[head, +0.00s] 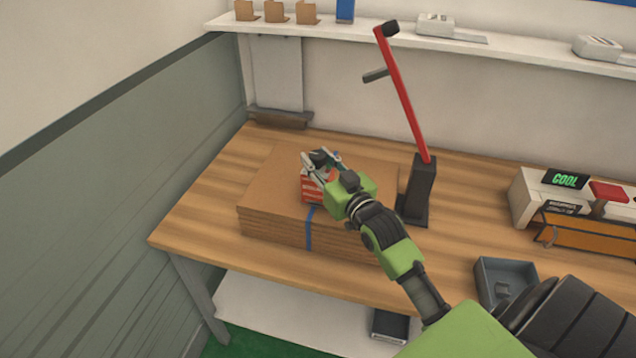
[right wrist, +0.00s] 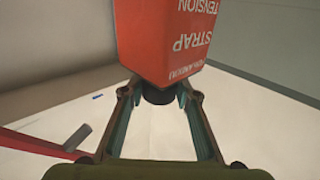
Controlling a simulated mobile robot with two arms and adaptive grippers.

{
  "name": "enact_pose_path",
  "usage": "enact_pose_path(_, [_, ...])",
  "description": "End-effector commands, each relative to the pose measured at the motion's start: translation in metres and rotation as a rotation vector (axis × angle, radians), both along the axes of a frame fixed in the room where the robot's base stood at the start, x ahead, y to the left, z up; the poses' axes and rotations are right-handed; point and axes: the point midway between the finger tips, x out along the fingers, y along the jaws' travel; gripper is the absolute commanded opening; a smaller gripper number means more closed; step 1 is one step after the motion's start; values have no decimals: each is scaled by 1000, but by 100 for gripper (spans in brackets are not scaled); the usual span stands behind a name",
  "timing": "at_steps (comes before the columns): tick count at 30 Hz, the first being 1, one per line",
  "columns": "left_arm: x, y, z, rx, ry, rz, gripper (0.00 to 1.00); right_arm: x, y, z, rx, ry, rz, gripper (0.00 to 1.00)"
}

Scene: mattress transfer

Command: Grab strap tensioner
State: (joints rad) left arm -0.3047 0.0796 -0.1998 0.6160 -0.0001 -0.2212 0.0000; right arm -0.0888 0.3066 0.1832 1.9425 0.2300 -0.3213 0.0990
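The strap tensioner is a red block with white lettering and a black round top. In the head view the strap tensioner (head: 311,188) stands on a stack of cardboard (head: 275,190) on the wooden table. My right gripper (head: 322,158) is at its top, with fingers spread on either side of the black part. In the right wrist view the red tensioner (right wrist: 165,40) appears upside down, its black part between the fingertips of my right gripper (right wrist: 158,92). Contact between fingers and black part is unclear. My left gripper is not in view.
A tall red lever (head: 402,95) on a black base (head: 418,190) stands right of the cardboard. A blue strap (head: 309,230) crosses the stack's front. A dark tray (head: 505,275) and an orange-fronted box (head: 590,232) lie further right. The left table end is clear.

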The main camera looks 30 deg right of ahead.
Motion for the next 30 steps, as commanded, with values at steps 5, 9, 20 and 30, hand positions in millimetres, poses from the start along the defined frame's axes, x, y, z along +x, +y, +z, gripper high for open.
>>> enact_pose_path(5, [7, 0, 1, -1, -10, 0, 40, 0, 0, 4, -2, -8, 0, 0])
enact_pose_path(9, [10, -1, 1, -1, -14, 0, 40, 0, 0, 4, -2, -8, 0, 0])
enact_pose_path(20, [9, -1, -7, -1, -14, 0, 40, 0, 0, 24, -4, -13, 1, 0])
enact_pose_path(30, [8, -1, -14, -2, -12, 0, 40, -37, 35, 95, -1, -16, 2, 0])
